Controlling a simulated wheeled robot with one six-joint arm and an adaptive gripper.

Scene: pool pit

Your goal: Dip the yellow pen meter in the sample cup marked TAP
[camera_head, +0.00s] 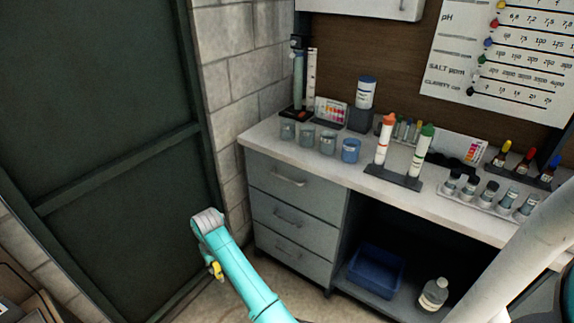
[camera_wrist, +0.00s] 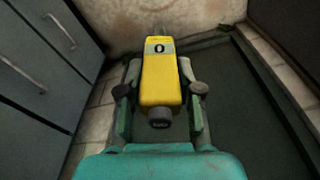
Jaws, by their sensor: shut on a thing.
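The yellow pen meter (camera_wrist: 161,78) is held between the two fingers of my gripper (camera_wrist: 160,92) in the wrist view. Its small display shows what looks like a 0, and a dark round end faces the camera. In the head view only a bit of the yellow meter (camera_head: 216,270) shows beside my teal arm, low in front of the drawers and well away from the counter. Several small cups stand in a row at the counter's left: grey ones (camera_head: 307,136) and a blue one (camera_head: 350,150). Their markings are too small to read, so I cannot tell which is TAP.
The counter (camera_head: 262,138) also carries two tubes, orange-capped (camera_head: 384,138) and green-capped (camera_head: 421,150), in a dark stand just right of the cups. A colour card (camera_head: 331,111) and stand are behind them. Vial racks fill the right. A dark door (camera_head: 110,130) is left.

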